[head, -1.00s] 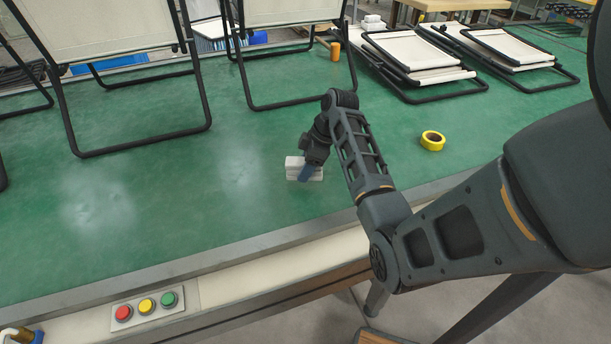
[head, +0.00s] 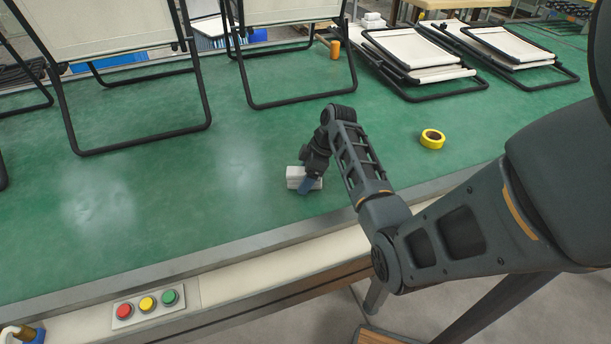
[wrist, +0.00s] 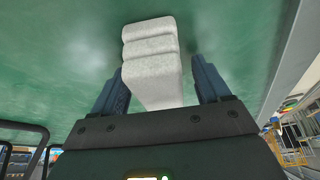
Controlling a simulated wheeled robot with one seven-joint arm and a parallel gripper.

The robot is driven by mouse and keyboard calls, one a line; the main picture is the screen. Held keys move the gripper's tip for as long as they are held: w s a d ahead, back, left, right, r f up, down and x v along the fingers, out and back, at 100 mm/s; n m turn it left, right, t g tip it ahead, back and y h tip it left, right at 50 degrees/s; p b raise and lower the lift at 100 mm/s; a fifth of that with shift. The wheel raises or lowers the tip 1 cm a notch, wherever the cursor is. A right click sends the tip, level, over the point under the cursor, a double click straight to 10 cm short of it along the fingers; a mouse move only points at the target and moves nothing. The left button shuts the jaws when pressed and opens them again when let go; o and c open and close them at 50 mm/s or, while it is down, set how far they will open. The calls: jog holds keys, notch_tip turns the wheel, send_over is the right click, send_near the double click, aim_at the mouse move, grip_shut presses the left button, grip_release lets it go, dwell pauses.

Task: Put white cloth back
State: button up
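The white cloth (head: 297,178) is a thick folded stack low over the green table, towards its near edge; whether it rests flat on the table is hard to tell. In the wrist view the cloth (wrist: 150,62) shows its layered folded edge, lying between the two blue fingers. My gripper (head: 308,186) points down at the cloth and partly hides its right side. In the wrist view my gripper (wrist: 162,82) has its fingers apart, with a visible gap on the right of the cloth and little or none on the left.
A roll of yellow tape (head: 432,139) lies to the right. Standing lounger frames (head: 140,150) fill the back left, and folded loungers (head: 430,74) lie at the back right. An orange cylinder (head: 335,49) and a white stack (head: 372,20) stand behind. The front-left table is clear.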

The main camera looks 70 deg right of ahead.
jog(key=shift+r, duration=0.1)
jog(key=v, duration=1.1)
jog(key=shift+s+r+b, duration=0.1)
jog(key=shift+r+b, duration=0.1)
jog(key=shift+b, duration=0.2)
jog(key=shift+s+r, duration=0.15)
jog(key=shift+r, duration=0.2)
